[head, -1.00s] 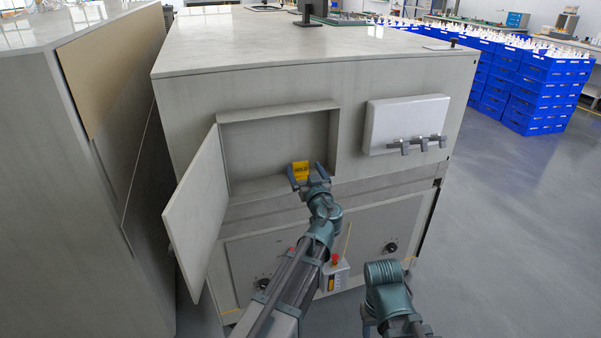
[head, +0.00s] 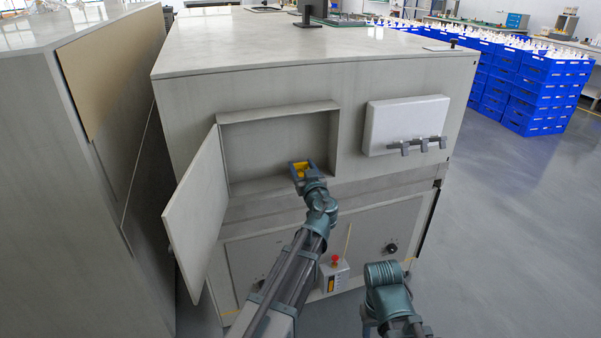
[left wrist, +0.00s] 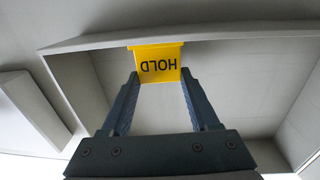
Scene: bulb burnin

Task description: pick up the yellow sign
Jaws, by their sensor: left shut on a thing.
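The yellow sign (left wrist: 158,64) is a small plate lettered HOLD, upside down in the left wrist view. It sits between the fingertips of my left gripper (left wrist: 158,82), which is shut on it. In the head view the sign (head: 298,168) is partly covered by the fingers of my left gripper (head: 302,168), at the lower front of the open wall recess. I cannot tell whether the sign touches the recess floor. Part of my right arm shows at the bottom, but its gripper cannot be made out.
The recess (head: 270,143) is otherwise empty, and its door (head: 198,212) stands open on the left. A white panel with grey hooks (head: 405,125) is to the right. A control box with a red button (head: 335,272) is below. Blue crates (head: 540,90) stand far right.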

